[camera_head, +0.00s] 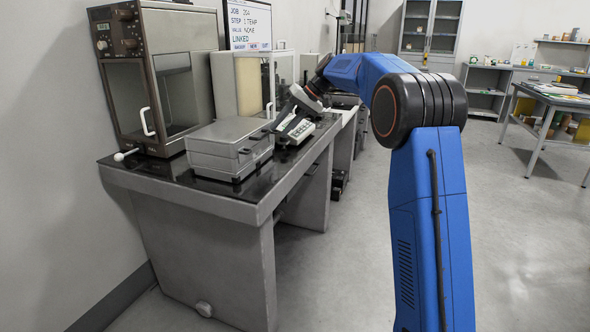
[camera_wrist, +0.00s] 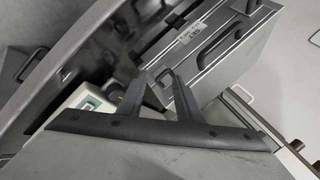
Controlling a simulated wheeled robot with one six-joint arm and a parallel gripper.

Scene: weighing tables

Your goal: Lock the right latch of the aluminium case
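The aluminium case (camera_head: 222,150) lies closed and flat on the dark tabletop. Contact and latch position cannot be told.
A pale instrument with keys (camera_head: 297,128) stands just beyond the case, close under my wrist. A tall oven-like cabinet (camera_head: 160,75) with a white handle stands behind the case, and a glass-fronted enclosure (camera_head: 250,85) farther along. The floor right of the table (camera_head: 270,190) is clear.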

